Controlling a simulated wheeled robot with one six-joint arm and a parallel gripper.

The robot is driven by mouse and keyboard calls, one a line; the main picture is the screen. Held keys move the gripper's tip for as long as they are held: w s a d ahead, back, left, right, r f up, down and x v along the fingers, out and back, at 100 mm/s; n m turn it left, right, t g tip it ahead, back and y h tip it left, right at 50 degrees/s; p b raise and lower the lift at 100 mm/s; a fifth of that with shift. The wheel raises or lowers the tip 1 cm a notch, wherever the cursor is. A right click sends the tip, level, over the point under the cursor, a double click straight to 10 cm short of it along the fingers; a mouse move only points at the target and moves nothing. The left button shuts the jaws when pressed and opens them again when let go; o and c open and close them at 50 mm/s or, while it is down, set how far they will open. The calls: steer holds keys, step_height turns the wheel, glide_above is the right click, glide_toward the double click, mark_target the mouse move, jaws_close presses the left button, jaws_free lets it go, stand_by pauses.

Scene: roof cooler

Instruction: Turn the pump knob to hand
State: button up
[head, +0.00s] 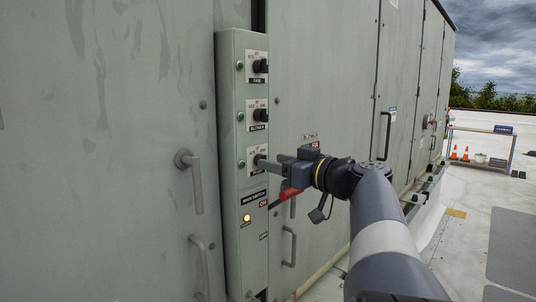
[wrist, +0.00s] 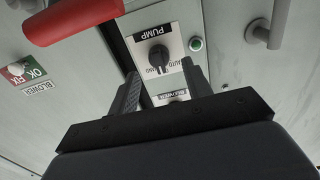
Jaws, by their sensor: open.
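The pump knob (wrist: 159,56) is a black rotary knob on a white plate marked PUMP, seen upside down in the wrist view. AUTO and part of another word show beside it; I cannot tell its exact setting. My gripper (wrist: 160,74) is open, its two dark fingers on either side of the knob in the picture, with visible gaps and no clear contact. In the head view my gripper (head: 262,162) reaches the third plate down on the narrow grey control panel (head: 229,180) and hides most of the knob.
The blower knob (head: 260,115) and fan knob (head: 260,66) sit above. The red main switch handle (head: 284,198) sticks out just below my gripper; it also shows in the wrist view (wrist: 70,18). A door handle (head: 194,178) projects at left.

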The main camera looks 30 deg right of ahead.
steer(key=shift+p+x, duration=0.35)
steer(key=shift+x, duration=1.15)
steer(key=c, duration=1)
steer(key=shift+b, duration=0.3)
steer(key=m+b, duration=0.3)
steer(key=m, duration=0.5)
steer(key=shift+d+b, duration=0.15)
steer(key=shift+b, duration=0.15)
steer(key=shift+m, duration=0.4)
